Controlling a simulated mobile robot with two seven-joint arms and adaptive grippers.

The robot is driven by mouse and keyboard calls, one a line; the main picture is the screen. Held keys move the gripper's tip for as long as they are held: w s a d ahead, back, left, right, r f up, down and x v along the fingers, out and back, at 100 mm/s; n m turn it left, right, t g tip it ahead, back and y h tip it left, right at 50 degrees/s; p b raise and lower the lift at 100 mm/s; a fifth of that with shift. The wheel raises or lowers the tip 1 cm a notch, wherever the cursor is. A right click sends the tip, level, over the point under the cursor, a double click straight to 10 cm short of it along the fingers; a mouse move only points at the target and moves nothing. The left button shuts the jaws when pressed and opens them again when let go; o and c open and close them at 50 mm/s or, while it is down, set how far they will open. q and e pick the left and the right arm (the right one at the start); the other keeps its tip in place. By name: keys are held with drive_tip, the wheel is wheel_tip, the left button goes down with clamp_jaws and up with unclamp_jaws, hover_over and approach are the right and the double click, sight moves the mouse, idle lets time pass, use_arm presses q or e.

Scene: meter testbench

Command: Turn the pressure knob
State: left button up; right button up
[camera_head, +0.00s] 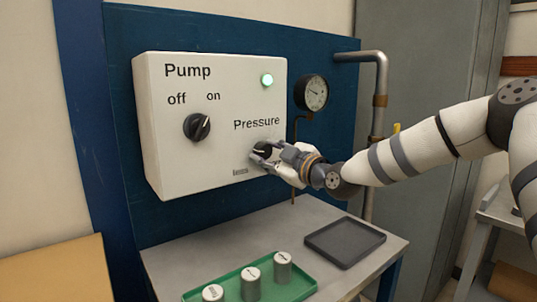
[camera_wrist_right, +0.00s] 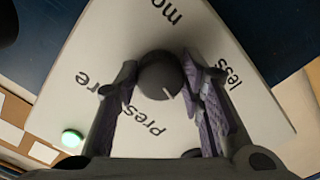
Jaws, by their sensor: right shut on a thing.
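The pressure knob (camera_head: 262,150) is a small dark round knob at the lower right of the white pump box (camera_head: 160,130), below the word "Pressure". My right gripper (camera_head: 268,154) reaches it from the right and is shut on it. In the right wrist view the knob (camera_wrist_right: 162,76) sits between the two fingers of my right gripper (camera_wrist_right: 160,85), and its pale pointer line points to the lower right. The words "more", "less" and "Pressure" show around it. My left gripper is not in view.
A pump knob (camera_head: 197,127) is at the box's left; a green lamp (camera_head: 267,80) is lit. A gauge (camera_head: 311,92) and a pipe (camera_head: 377,95) stand close to my right arm. Below are a green tray (camera_head: 232,295) with metal cylinders (camera_head: 251,283) and an empty dark tray (camera_head: 345,242).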

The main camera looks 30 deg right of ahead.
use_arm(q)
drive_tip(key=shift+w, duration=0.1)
use_arm(e)
drive_tip(key=m, duration=0.2)
drive_tip(key=shift+r+m+p, duration=0.2)
drive_tip(key=shift+m+p, duration=0.2)
drive_tip(key=shift+f+m, duration=0.1)
drive_tip(key=shift+m, duration=0.8)
drive_tip(key=shift+a+f+m, duration=0.1)
drive_tip(key=shift+m, duration=1.1)
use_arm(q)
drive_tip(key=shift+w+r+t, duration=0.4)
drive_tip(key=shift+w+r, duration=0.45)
use_arm(e)
drive_tip(key=shift+m, duration=1.7)
drive_tip(key=shift+f, duration=0.1)
drive_tip(key=o, duration=1.1)
drive_tip(key=shift+o, duration=0.2)
